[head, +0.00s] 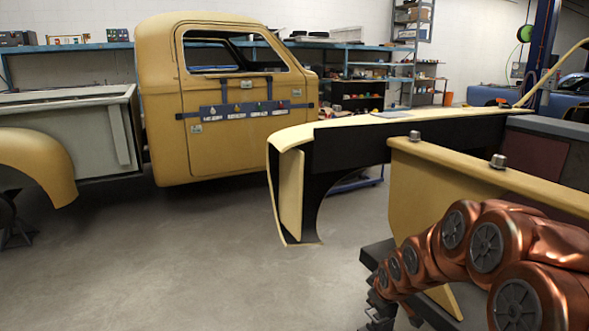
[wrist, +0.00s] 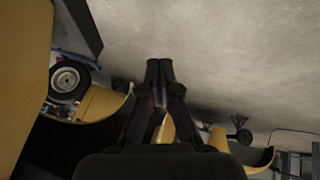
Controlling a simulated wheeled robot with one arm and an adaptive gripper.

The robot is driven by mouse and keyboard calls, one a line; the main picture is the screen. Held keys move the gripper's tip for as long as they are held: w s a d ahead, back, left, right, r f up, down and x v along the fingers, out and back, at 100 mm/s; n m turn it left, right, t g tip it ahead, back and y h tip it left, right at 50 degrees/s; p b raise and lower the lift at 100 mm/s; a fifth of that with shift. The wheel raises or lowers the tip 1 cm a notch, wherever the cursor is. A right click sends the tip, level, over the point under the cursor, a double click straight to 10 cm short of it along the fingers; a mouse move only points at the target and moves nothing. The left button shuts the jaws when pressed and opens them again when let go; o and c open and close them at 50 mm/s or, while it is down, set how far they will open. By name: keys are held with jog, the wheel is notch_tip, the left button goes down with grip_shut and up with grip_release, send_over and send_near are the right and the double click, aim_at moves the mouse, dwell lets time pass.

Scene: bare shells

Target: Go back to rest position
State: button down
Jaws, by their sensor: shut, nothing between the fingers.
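My gripper (wrist: 158,72) shows in the wrist view, its two dark fingers together with nothing between them. It points toward bare grey floor, with yellow body panels to either side. In the head view my copper-coloured arm reaches in at the lower right, beside a yellow panel (head: 450,190) with bolts on its top edge. The gripper's fingertips cannot be made out in the head view.
A yellow truck cab (head: 225,110) stands at the back left. A yellow and black fender panel (head: 290,190) stands in the middle. Shelves with parts (head: 375,70) line the back wall. The concrete floor (head: 170,260) at the left front is clear. A wheel (wrist: 68,80) shows in the wrist view.

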jog(key=s+a+r+m+g+p, duration=0.1)
jog(key=s+r+p, duration=0.3)
jog(key=s, duration=1)
jog(key=s+r+m+g+p, duration=0.4)
jog(key=s+r, duration=0.7)
jog(key=s, duration=0.3)
jog(key=s+a+r+m+g+p, duration=0.1)
jog(key=s+r+m+g+p, duration=0.2)
jog(key=s, duration=1.1)
notch_tip(320, 180, up, 4)
jog(key=shift+a+r+h+p, duration=0.25)
jog(key=shift+a+h+p, duration=0.1)
jog(key=shift+p, duration=0.75)
jog(key=shift+s+a, duration=0.1)
